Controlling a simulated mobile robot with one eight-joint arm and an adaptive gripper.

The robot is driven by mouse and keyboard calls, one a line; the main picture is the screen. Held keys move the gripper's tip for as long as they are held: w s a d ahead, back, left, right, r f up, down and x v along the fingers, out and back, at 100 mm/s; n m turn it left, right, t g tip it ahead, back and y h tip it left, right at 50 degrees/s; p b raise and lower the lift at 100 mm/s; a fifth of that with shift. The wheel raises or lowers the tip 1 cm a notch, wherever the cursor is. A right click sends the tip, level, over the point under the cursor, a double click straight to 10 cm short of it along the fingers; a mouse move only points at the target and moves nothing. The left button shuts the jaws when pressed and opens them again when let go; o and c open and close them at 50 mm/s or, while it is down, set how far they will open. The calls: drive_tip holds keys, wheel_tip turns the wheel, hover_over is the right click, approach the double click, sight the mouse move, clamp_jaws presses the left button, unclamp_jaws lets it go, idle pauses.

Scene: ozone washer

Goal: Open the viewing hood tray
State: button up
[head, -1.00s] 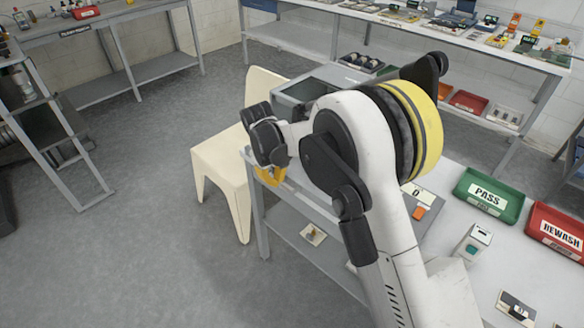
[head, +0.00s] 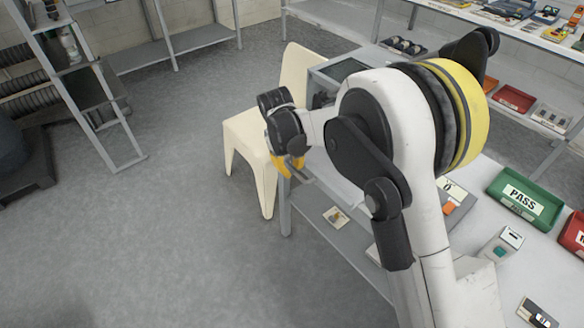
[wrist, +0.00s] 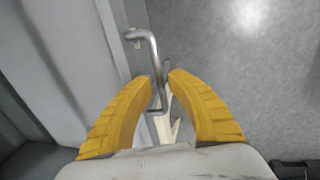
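The viewing hood (head: 335,69) is a grey box with a dark window on the bench, largely hidden behind my arm in the head view. In the wrist view, a bent metal bar handle (wrist: 154,48) stands out from a pale grey panel (wrist: 70,50). My gripper (wrist: 164,78) has its two yellow fingers apart, with the lower part of the handle between or just beyond the tips. Contact cannot be told. In the head view my gripper (head: 288,166) points down at the bench's left end; the handle is not clear there.
A cream chair (head: 248,140) stands close behind and left of my gripper. A green PASS tray (head: 524,193) and small devices lie on the bench at right. A lower shelf (head: 338,232) holds a small card. Grey floor at left is open, with a rack (head: 100,90) beyond.

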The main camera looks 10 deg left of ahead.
wheel_tip(320, 180, up, 12)
drive_tip(key=s+a, duration=0.1)
drive_tip(key=shift+s+a, duration=0.2)
drive_tip(key=shift+s, duration=0.2)
drive_tip(key=shift+d, duration=0.1)
drive_tip(key=s+d+r+m+t+y, duration=0.1)
drive_tip(key=s+d+r+m, duration=0.3)
drive_tip(key=d, duration=0.6)
drive_tip(key=s+d+r+t+y, duration=0.1)
drive_tip(key=s+d+r, duration=0.1)
drive_tip(key=d+r, duration=0.55)
drive_tip(key=s+d+f+m+t, duration=0.3)
drive_tip(key=s+d+m, duration=0.3)
drive_tip(key=s+d, duration=1)
drive_tip(key=shift+d+f+m+h, duration=0.3)
drive_tip(key=shift+d+f, duration=0.15)
drive_tip(key=shift+d, duration=0.1)
